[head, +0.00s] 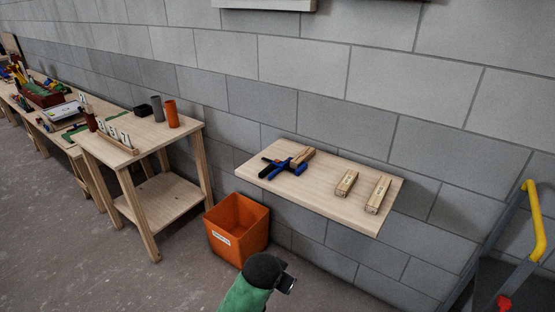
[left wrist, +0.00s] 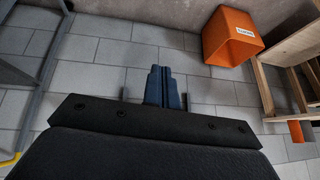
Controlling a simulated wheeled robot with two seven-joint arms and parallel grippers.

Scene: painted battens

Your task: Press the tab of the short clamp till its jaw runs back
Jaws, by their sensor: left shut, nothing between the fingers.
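A blue and black clamp (head: 288,167) lies on the left part of the wooden wall shelf (head: 325,202) in the head view. It touches or lies close against a wooden batten block (head: 303,156); I cannot tell if it grips it. Its tab and jaw are too small to make out, and I cannot tell if there is more than one clamp. My left gripper (left wrist: 165,72) shows in the left wrist view with its blue fingers together and empty, away from the clamp. The clamp is not in that view. My right gripper is not in view.
Two batten blocks (head: 346,183) (head: 377,194) lie on the shelf's right part. An orange bin (head: 237,228) stands on the floor below its left end. A wooden table (head: 150,135) with cylinders and number cards is further left. A yellow-railed frame (head: 535,215) stands right.

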